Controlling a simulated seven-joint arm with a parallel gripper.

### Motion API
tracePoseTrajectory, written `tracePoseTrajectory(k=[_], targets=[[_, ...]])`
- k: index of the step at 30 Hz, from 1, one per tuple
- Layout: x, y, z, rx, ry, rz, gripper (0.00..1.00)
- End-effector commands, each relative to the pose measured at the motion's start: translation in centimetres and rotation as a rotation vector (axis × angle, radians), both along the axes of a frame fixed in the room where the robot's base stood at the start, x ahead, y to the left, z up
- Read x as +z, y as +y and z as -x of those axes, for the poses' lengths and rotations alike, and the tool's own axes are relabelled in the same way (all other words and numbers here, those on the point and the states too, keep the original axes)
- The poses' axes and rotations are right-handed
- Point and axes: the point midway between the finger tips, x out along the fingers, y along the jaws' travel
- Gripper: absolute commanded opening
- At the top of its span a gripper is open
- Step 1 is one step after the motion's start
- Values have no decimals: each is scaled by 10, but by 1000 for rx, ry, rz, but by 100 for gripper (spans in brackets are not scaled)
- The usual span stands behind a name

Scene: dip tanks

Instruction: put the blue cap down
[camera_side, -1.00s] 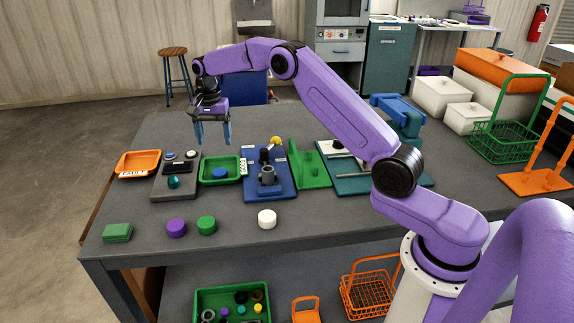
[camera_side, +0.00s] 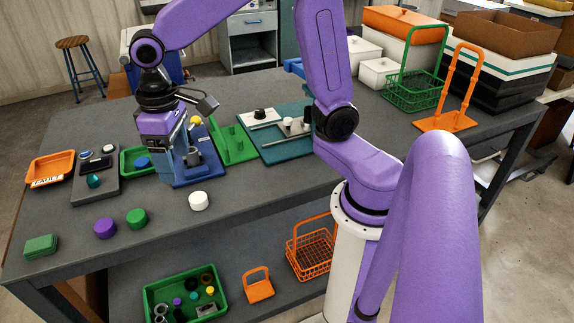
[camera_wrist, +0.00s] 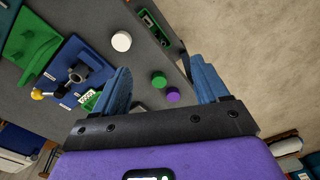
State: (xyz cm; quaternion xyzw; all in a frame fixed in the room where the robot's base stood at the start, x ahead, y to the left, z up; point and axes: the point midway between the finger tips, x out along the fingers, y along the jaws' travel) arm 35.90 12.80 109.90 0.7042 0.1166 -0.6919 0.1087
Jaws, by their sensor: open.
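The blue cap (camera_side: 142,162) lies in the green tray (camera_side: 125,163) in the side view, apart from my fingers. My gripper (camera_side: 168,182) is low over the table, just right of that tray and in front of the blue fixture (camera_side: 205,165). In the wrist view, my gripper's blue fingers (camera_wrist: 158,66) are spread wide with nothing between them. The green tray (camera_wrist: 88,101) shows partly there behind the left finger, and I cannot make out the blue cap in it.
A white cap (camera_side: 198,200), green cap (camera_side: 136,218) and purple cap (camera_side: 105,228) stand along the table front. A green block (camera_side: 40,246) is at the front left. The orange tray (camera_side: 52,168) and dark control box (camera_side: 94,176) are left of the green tray.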

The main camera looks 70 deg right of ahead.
Motion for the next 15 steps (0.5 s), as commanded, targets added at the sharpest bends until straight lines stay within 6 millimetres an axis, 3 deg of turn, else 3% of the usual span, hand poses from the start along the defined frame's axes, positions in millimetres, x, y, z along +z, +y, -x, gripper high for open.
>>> tracePoseTrajectory(k=[1, 3, 9, 15], targets=[[1, -3, 24, 81, -3, -2, 74], [0, -10, 54, 190, -4, -2, 74], [-10, -37, 133, 496, -12, -3, 74], [-22, -65, 181, 709, -14, -3, 74]])
